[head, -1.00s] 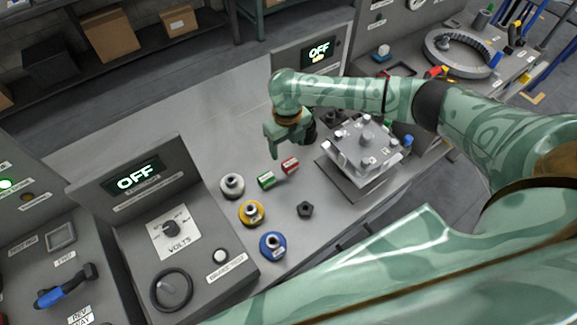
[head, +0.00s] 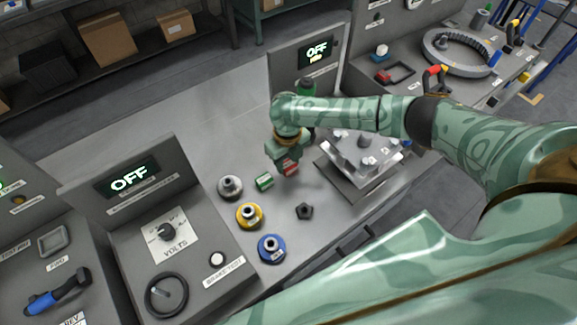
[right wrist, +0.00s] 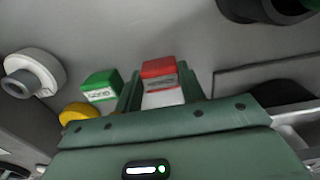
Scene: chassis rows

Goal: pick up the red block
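The red block (head: 291,167) sits on the grey bench, partly hidden by my right gripper (head: 284,162) in the head view. In the right wrist view the red block (right wrist: 158,70) lies between the two green fingertips of my right gripper (right wrist: 161,82), with its pale label facing me. The fingers stand apart on either side of it, very close to its sides; I see no clear grip on it. The block looks level with the green block beside it. My left gripper is not in view.
A green block (head: 264,181) lies just left of the red one. White (head: 230,187), yellow (head: 249,215) and blue (head: 271,249) round pieces and a dark nut (head: 304,211) stand nearby. A metal fixture (head: 362,158) stands close on the right.

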